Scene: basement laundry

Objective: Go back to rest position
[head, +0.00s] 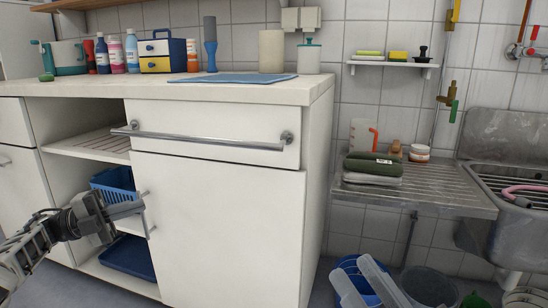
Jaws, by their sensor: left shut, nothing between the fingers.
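My left gripper (138,208) reaches in from the lower left on its dark grey arm. Its fingers are shut with nothing between them. It is in front of the open shelf section, and its tips appear close to the upright door handle (149,215) of the white cabinet door (230,225). Whether it touches the handle I cannot tell.
The white counter (140,92) holds bottles, a toolbox (163,52) and a blue cloth (232,78). A drawer with a long bar handle (205,137) is above the door. A blue basket (115,182) stands behind my gripper. Buckets (428,286) stand on the floor at right.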

